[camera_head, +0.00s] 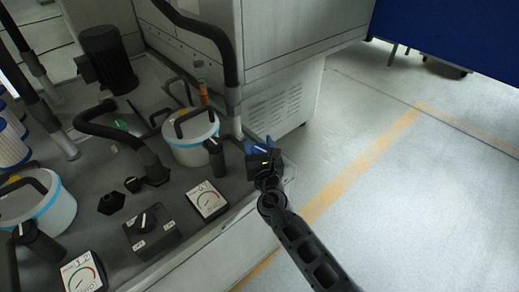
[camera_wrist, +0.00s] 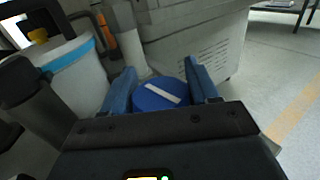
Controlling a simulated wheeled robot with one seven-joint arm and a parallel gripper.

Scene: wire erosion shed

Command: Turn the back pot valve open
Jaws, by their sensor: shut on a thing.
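The back pot (camera_head: 190,142) is white with a light blue band and stands at the middle left of the head view; it also shows at the left of the wrist view (camera_wrist: 78,78). A round blue valve knob (camera_wrist: 158,97) with a white line across its top sits to the right of this pot. My gripper (camera_wrist: 161,86) is shut on the knob, with one blue finger on each side of it. The white line slants down to the right in the wrist view. In the head view my gripper (camera_head: 261,147) largely hides the knob and its lower part.
A second white pot (camera_head: 40,203) stands at the left. Dial gauges (camera_head: 207,200) and a black box with a rotary switch (camera_head: 150,230) sit on the grey deck. A black hose (camera_head: 225,50) and a grey cabinet (camera_head: 290,40) rise behind. Open floor (camera_head: 420,190) lies to the right.

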